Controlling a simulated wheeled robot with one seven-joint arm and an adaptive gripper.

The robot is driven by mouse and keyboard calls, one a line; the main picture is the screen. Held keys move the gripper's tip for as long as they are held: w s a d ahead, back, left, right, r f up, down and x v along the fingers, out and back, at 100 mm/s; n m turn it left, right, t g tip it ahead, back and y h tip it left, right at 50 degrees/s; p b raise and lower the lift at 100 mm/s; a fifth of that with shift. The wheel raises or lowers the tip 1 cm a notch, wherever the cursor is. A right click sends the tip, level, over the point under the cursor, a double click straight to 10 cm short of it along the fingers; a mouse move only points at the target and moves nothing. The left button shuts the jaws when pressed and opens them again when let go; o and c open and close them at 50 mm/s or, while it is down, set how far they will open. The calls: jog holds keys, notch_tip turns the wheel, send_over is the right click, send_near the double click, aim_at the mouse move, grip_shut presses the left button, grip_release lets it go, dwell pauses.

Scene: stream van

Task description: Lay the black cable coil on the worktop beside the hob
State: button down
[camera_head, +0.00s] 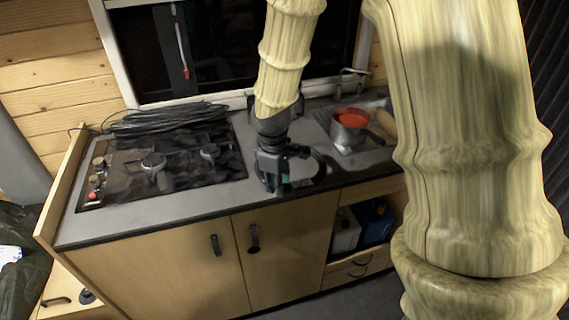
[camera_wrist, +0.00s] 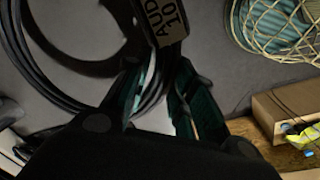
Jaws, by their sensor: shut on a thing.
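The black cable coil (camera_wrist: 52,88) fills the left of the wrist view, with a tag (camera_wrist: 165,20) lettered "AUD" and "10". My gripper (camera_wrist: 165,88) is shut on the coil, with its strands between the teal-lined fingers. In the head view my gripper (camera_head: 274,182) points down over the grey worktop (camera_head: 215,204), just right of the black hob (camera_head: 165,160). The held coil (camera_head: 322,162) shows there as a dark loop right of the gripper, low at the worktop. I cannot tell whether it touches the surface.
A bundle of black cable (camera_head: 170,117) lies along the hob's back edge. A pot with red contents (camera_head: 350,127) stands right of my gripper. The wrist view shows a wire basket (camera_wrist: 275,28) and a brown box (camera_wrist: 280,108). Bare worktop lies between hob and gripper.

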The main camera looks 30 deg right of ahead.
jog(key=w+d+p, duration=0.1)
jog(key=w+d, duration=0.3)
jog(key=w+d+p, duration=0.1)
jog(key=w+d, duration=0.1)
jog(key=w, duration=0.1)
jog(key=shift+d+f+p, duration=0.3)
jog(key=shift+f+p, duration=0.05)
jog(key=shift+f, duration=0.05)
jog(key=shift+f+p, duration=0.75)
jog(key=shift+f, duration=1)
jog(key=c, duration=1.2)
grip_release()
jog(key=shift+r, duration=0.1)
jog(key=shift+s+a+r+b, duration=0.2)
jog(key=shift+r+b, duration=0.35)
jog(key=shift+r, duration=1.4)
jog(key=shift+s+a+r+b, duration=0.15)
jog(key=shift+r+b, duration=0.45)
jog(key=shift+r, duration=1.4)
jog(key=shift+s+a+r+b, duration=0.1)
jog(key=shift+a+r+b, duration=0.3)
jog(key=shift+r, duration=1.55)
jog(key=shift+d, duration=0.15)
